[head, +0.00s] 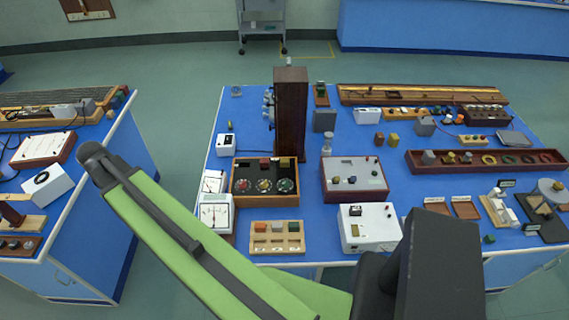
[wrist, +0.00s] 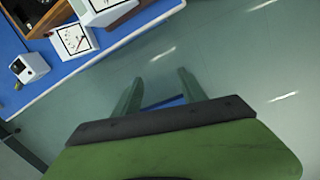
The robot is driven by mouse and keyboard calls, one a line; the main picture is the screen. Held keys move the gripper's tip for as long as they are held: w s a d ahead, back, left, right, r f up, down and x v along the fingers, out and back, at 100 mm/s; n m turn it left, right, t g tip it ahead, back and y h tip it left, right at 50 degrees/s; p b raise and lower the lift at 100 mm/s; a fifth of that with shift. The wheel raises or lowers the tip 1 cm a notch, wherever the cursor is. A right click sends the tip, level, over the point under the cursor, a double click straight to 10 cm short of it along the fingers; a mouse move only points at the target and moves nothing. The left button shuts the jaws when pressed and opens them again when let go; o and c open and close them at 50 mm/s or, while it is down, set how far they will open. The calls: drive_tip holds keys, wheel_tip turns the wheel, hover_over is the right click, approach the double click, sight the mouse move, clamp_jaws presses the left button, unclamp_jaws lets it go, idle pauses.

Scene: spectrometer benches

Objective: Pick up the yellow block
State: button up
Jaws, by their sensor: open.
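A small yellow block (head: 393,140) stands upright on the blue top of the middle bench, in the right half of the head view. It is close beside a small red-brown block (head: 379,139). My gripper (wrist: 160,92) shows in the wrist view with its two green fingers apart and nothing between them. It is over the floor beside the bench edge, away from the yellow block. The yellow block is not in the wrist view. My green arm reaches across the lower left of the head view; the fingers cannot be made out there.
A tall dark wooden column (head: 291,112) stands left of the yellow block. A grey box (head: 325,121) and a maroon panel box (head: 354,180) are nearby. A long red tray (head: 486,162) lies to the right. The wrist view shows a white meter (wrist: 74,40) near the bench edge.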

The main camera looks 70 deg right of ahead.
drive_tip(key=s+d+r+n+g, duration=0.1)
drive_tip(key=s+d, duration=0.2)
drive_tip(key=d, duration=0.8)
drive_tip(key=s+d, duration=0.4)
drive_tip(key=d, duration=0.8)
drive_tip(key=n+g+b, duration=0.2)
drive_tip(key=g+b, duration=0.1)
drive_tip(key=b, duration=0.7)
hover_over(284, 160)
drive_tip(key=w+a, duration=0.1)
drive_tip(key=w, duration=0.2)
drive_tip(key=shift+h, duration=0.3)
drive_tip(key=f, duration=0.9)
drive_tip(key=shift+s+a+f, duration=0.15)
drive_tip(key=shift+a+f, duration=0.05)
drive_tip(key=shift+f, duration=0.05)
drive_tip(key=shift+s+d+f+b, duration=0.1)
drive_tip(key=shift+s+f+b, duration=0.05)
drive_tip(key=shift+b, duration=0.2)
drive_tip(key=b+x, duration=0.4)
drive_tip(key=x, duration=0.1)
drive_tip(key=shift+s+f+b, duration=0.1)
drive_tip(key=shift+b, duration=0.25)
drive_tip(key=shift+r, duration=0.2)
drive_tip(key=shift+c, duration=0.4)
